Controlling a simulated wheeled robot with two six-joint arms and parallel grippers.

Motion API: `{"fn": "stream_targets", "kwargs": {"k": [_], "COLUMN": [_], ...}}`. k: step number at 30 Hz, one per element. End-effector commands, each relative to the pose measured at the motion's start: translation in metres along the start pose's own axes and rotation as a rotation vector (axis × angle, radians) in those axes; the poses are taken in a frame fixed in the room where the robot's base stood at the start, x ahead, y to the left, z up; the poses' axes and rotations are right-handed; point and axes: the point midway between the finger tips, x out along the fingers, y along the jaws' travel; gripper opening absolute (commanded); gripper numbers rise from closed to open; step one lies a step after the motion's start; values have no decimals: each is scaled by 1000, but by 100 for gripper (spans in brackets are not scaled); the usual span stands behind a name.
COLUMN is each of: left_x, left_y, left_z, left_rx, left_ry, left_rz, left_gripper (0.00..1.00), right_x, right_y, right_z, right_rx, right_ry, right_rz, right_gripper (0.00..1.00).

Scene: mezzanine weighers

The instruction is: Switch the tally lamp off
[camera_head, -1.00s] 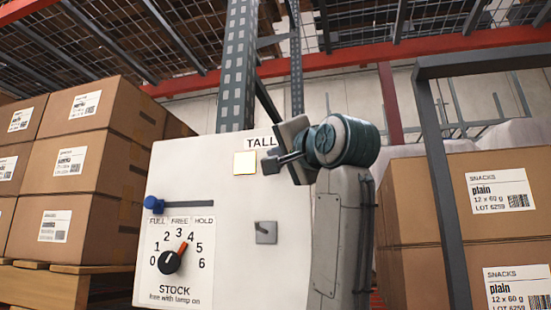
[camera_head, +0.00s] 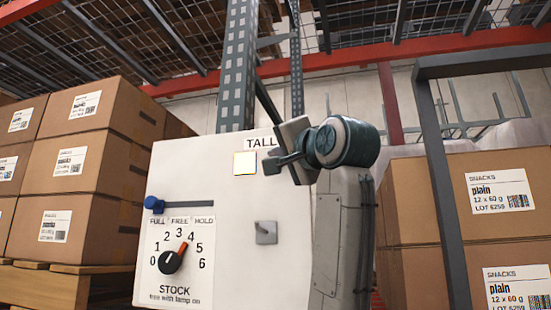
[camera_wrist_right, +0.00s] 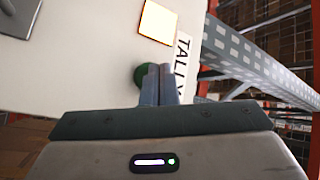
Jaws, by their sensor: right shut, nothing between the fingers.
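In the right wrist view the lamp (camera_wrist_right: 159,22) glows near the top, beside the "TALLY" label (camera_wrist_right: 182,58). My right gripper (camera_head: 270,166) is shut and empty, in front of the panel just right of the lamp. In the wrist view its fingertips (camera_wrist_right: 159,70) partly cover a round green button (camera_wrist_right: 139,76). I cannot tell whether they touch it. My left gripper is not in view.
The panel also has a blue slider knob (camera_head: 153,203) at FULL, a STOCK dial (camera_head: 171,262) and a small grey lever (camera_head: 265,232). Stacked cartons (camera_head: 75,170) stand left and more cartons (camera_head: 480,220) right. A grey post (camera_head: 440,180) rises at the right.

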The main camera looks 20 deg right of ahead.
Motion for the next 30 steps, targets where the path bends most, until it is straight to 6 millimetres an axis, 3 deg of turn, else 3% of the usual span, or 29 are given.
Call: {"fn": "stream_targets", "kwargs": {"k": [30], "left_x": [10], "left_y": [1], "left_z": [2], "left_rx": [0], "left_ry": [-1], "left_rz": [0], "left_gripper": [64], "right_x": [-6], "right_y": [-3], "right_z": [5], "right_rx": [0], "right_ry": [0], "right_rz": [-1], "right_gripper": [0]}}
